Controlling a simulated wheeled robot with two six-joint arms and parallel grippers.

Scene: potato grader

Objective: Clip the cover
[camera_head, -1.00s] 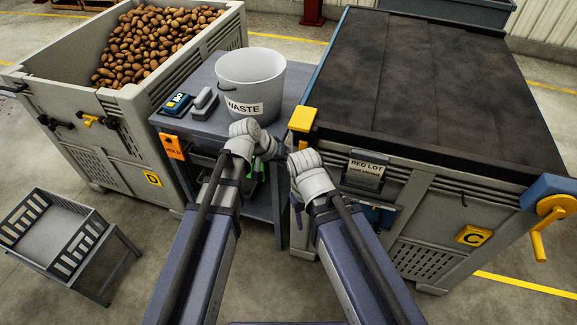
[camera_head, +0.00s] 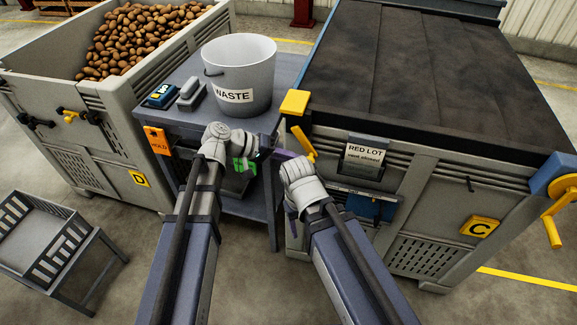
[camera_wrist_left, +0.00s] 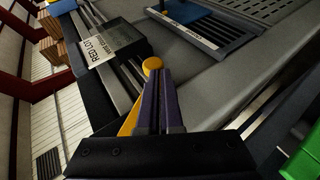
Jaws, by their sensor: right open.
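The black cover (camera_head: 420,70) lies over the top of bin C (camera_head: 400,225). A yellow clip (camera_head: 295,102) sits at the cover's near left corner, with a yellow lever (camera_head: 304,143) hanging below it. My left gripper (camera_head: 284,155) has its purple fingers close to this lever. In the left wrist view, the fingers (camera_wrist_left: 161,100) are together, and the yellow lever (camera_wrist_left: 129,122) shows beside and behind them, its round knob near their tips. Whether they touch is unclear. My right gripper (camera_head: 290,212) is open, low before bin C's left edge, partly hidden by its wrist.
A blue corner clip with a yellow handle (camera_head: 553,226) is at bin C's right. A RED LOT card (camera_head: 364,158) hangs on its front. The table (camera_head: 180,115) holds a WASTE bucket (camera_head: 240,75). Potato bin D (camera_head: 90,140) and a grey slatted stand (camera_head: 45,245) are left.

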